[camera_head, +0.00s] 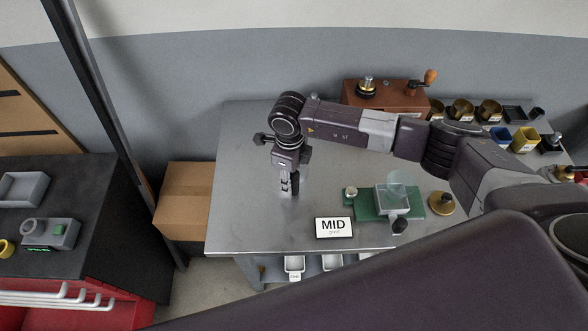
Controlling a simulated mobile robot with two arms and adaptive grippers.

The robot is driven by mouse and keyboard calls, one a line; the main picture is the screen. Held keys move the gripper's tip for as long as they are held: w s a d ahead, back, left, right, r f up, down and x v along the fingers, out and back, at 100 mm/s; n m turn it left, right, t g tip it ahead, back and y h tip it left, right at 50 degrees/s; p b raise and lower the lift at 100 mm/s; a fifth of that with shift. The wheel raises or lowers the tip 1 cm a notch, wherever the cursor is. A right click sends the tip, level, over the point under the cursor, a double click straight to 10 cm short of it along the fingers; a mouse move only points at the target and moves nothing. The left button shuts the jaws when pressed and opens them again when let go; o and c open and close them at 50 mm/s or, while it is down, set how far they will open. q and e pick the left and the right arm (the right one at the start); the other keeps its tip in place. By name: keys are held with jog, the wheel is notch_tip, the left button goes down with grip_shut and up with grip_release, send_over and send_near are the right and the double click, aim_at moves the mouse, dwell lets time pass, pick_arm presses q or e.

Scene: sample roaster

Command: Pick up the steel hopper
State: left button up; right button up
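I cannot clearly make out a steel hopper in the head view. A small part with a bright metal top (367,85) sits on the wooden box at the back, but I cannot tell whether it is the hopper. My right gripper (290,192) points down over the left part of the metal table (240,215). Its fingers look close together, and I cannot tell whether anything is between them. The wrist and fingers hide the table right behind them. My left gripper is not in view.
A wooden box with a crank (385,95) stands at the back, with several brass-coloured cups (462,108) to its right. A cardboard box (182,200) stands left of the table.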

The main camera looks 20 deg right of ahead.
grip_shut()
